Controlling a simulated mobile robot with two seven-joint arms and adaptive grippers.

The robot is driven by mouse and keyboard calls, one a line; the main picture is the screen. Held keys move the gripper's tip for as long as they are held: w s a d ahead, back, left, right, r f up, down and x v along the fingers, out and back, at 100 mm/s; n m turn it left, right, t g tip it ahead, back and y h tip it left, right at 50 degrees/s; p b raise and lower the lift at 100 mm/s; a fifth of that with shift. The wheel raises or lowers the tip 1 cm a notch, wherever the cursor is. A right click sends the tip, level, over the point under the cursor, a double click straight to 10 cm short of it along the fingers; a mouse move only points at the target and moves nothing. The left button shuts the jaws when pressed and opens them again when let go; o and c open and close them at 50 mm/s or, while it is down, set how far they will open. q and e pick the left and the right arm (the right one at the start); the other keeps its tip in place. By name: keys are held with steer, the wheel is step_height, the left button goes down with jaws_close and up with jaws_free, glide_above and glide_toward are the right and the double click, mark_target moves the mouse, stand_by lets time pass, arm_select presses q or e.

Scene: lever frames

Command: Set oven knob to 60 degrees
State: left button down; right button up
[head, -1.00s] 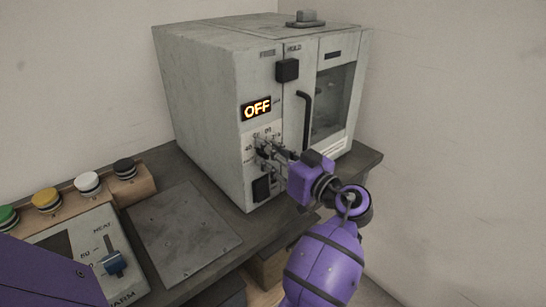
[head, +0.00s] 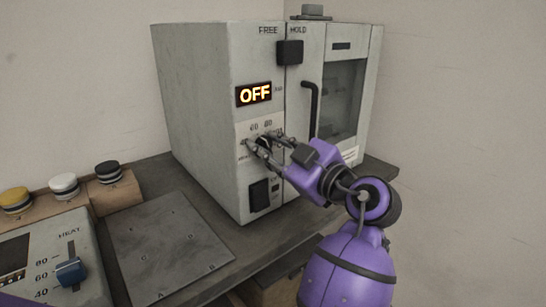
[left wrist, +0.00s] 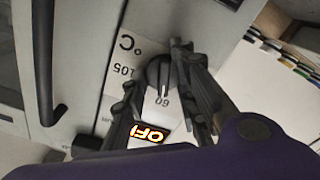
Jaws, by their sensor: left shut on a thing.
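The oven (head: 195,90) is a pale box whose display (head: 254,94) reads OFF. Below it is the dark round oven knob (head: 264,141) on a white scale plate, mostly hidden by my fingers in the head view. In the left wrist view the scene is turned over; the knob (left wrist: 157,73) shows a white pointer line directed towards the printed 60. My left gripper (head: 265,146) is at the knob, with its fingers on either side of it. It is shut on the knob. My right gripper is not in view.
A dark square switch (head: 259,193) sits below the knob, and a black door handle (head: 310,108) to its right. A black block (head: 289,52) is above, by FREE and HOLD. A HEAT slider panel (head: 45,262) and a flat plate (head: 165,245) lie left on the bench.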

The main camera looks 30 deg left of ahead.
arm_select(q)
steer(key=shift+w+d+r, duration=0.15)
steer(key=shift+d+r, duration=0.05)
steer(key=shift+r, duration=0.1)
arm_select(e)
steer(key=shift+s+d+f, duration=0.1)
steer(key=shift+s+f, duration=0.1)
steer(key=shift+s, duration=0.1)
arm_select(q)
steer(key=c, duration=1.5)
jaws_free()
steer(key=shift+w, duration=0.1)
steer(key=shift+c, duration=0.2)
steer(key=v, duration=1.2)
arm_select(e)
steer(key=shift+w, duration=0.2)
